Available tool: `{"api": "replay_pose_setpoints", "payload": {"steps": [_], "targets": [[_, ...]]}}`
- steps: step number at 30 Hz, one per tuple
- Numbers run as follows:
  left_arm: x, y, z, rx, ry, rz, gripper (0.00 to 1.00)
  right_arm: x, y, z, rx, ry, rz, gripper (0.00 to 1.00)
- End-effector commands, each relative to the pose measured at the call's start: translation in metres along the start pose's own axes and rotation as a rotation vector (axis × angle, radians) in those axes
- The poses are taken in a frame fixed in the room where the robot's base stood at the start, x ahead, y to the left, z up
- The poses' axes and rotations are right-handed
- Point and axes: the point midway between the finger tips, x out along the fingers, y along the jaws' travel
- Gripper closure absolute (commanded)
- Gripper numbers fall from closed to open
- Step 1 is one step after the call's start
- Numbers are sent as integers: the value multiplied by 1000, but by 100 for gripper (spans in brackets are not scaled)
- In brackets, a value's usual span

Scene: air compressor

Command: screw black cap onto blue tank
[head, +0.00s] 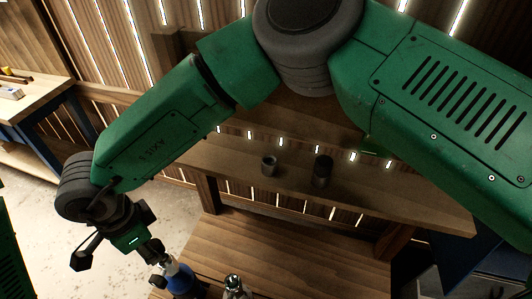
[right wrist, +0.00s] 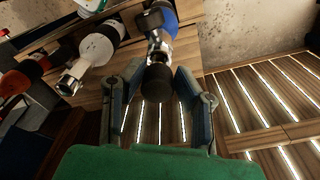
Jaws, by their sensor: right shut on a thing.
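The blue tank (head: 180,279) shows at the bottom of the head view, partly cut by the edge. In the right wrist view the blue tank (right wrist: 167,14) is at the top, with its silver neck pointing toward me. My right gripper (head: 158,258) is beside the tank. In the right wrist view my right gripper (right wrist: 157,88) is shut on the black cap (right wrist: 157,82). The cap is in line with the silver neck and overlaps its end in the picture; I cannot tell how far it is seated. My left gripper is not in view.
A white tank with a silver neck (right wrist: 98,45) stands next to the blue one, with a red tank (right wrist: 14,84) farther left. Two dark cylinders (head: 268,165) (head: 322,170) stand on the wooden shelf. A side table (head: 35,98) is at far left.

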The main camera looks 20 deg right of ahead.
Motion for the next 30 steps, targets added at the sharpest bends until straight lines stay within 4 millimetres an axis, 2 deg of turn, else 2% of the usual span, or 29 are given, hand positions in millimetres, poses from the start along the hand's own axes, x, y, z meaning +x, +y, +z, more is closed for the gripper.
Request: {"api": "replay_pose_setpoints", "payload": {"steps": [16, 30], "targets": [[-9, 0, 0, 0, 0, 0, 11, -1, 0, 0, 0, -1, 0, 100], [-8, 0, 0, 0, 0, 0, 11, 2, 0, 0, 0, 0, 0, 100]]}}
